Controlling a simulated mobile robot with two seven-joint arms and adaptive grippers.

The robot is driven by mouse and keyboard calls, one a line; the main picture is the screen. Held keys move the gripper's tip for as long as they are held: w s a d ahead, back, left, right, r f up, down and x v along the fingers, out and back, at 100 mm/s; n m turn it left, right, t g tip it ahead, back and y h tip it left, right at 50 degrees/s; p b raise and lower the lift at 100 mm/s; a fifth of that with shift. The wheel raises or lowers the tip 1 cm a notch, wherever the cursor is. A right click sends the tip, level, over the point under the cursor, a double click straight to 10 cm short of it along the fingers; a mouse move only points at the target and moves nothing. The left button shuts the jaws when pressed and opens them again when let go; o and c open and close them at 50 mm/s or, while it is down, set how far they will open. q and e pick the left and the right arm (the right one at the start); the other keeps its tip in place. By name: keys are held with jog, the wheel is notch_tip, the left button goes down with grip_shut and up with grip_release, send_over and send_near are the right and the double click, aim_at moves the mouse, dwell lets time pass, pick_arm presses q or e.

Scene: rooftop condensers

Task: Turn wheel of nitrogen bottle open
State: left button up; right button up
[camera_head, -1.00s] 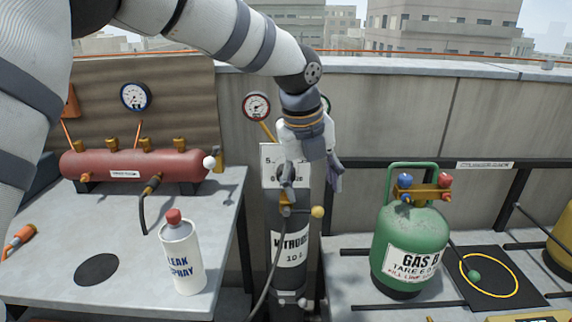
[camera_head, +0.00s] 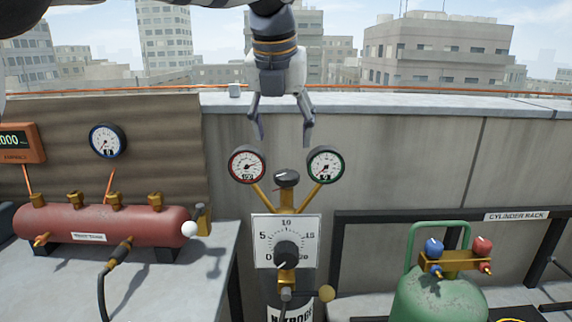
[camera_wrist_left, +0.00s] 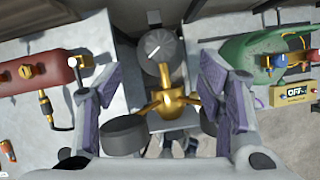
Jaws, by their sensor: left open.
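The nitrogen bottle (camera_head: 291,313) stands between the bench and the cylinder rack, mostly below the head view's edge. At its top is a dark round wheel (camera_head: 287,178) with a light mark. In the wrist view a dark wheel (camera_wrist_left: 160,50) with a white line shows ahead of the fingers, above brass fittings (camera_wrist_left: 168,103). A second dark knob (camera_head: 287,252) sits on a numbered dial plate (camera_head: 267,228). My left gripper (camera_head: 283,138) is open, empty and pointing down, above the top wheel and apart from it. My right gripper is out of view.
A red-rimmed gauge (camera_head: 247,165) and a green-rimmed gauge (camera_head: 325,165) flank the top wheel closely. A red manifold (camera_head: 100,226) lies on the left bench. A green gas cylinder (camera_head: 438,295) stands right. A concrete wall (camera_head: 405,155) runs behind.

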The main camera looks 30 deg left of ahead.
aim_at(286, 173)
pick_arm(q)
jog(key=x, duration=0.9)
jog(key=shift+f, duration=0.4)
jog(key=shift+w, duration=0.1)
jog(key=c, duration=1.1)
